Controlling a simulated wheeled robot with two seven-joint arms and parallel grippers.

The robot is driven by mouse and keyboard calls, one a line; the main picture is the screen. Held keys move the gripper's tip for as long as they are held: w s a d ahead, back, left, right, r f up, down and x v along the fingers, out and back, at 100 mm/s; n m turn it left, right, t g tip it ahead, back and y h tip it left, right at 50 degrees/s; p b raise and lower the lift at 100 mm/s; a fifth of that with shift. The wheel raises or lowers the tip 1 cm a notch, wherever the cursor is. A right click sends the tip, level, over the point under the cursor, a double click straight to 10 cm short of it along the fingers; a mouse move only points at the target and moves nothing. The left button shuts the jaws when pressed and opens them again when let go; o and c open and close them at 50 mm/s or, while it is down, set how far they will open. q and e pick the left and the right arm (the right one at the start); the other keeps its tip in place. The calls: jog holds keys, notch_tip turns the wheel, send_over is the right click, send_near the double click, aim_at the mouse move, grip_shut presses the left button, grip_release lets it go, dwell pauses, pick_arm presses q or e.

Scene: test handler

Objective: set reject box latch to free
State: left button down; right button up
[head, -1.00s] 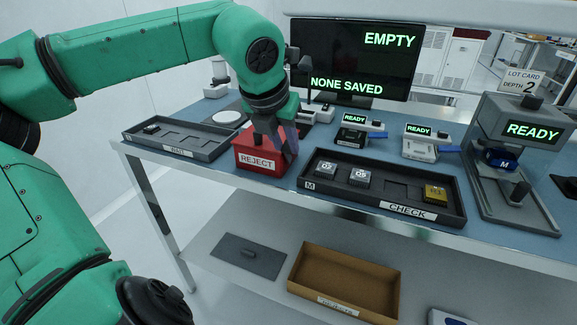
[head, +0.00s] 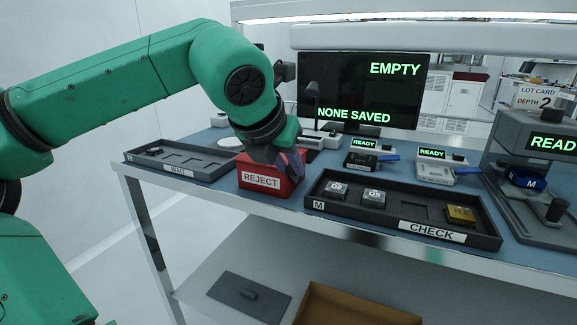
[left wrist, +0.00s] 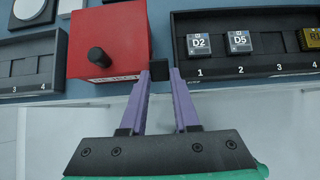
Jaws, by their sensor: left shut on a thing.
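The red reject box (head: 262,181), with a white REJECT label, stands at the bench's front edge. In the left wrist view the red box (left wrist: 112,42) shows a black knob (left wrist: 99,58) on its face. My left gripper (head: 290,163) is at the box's right side, its arm coming from the left. In the left wrist view its purple fingers (left wrist: 160,76) are shut on a small black block (left wrist: 159,69) beside the box's right edge, which looks like the latch. The latch's setting cannot be read. My right gripper is not in view.
The WAIT tray (head: 215,173) lies left of the box and the CHECK tray (head: 344,209), with several chips, lies close on its right. A screen (head: 362,90) reading EMPTY and NONE SAVED stands behind. A brown bin (head: 345,306) is on the lower shelf.

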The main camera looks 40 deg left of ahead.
pick_arm(q)
jog(key=c, duration=0.6)
grip_release()
jog(key=shift+c, duration=0.2)
jog(key=shift+r, duration=0.1)
jog(key=p+v, duration=0.1)
jog(key=v, duration=1.3)
jog(key=shift+s+p, duration=0.2)
jog(key=shift+p, duration=0.1)
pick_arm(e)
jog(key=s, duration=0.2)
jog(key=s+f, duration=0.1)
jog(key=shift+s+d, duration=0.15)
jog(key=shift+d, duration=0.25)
pick_arm(q)
jog(key=shift+d+r, duration=0.15)
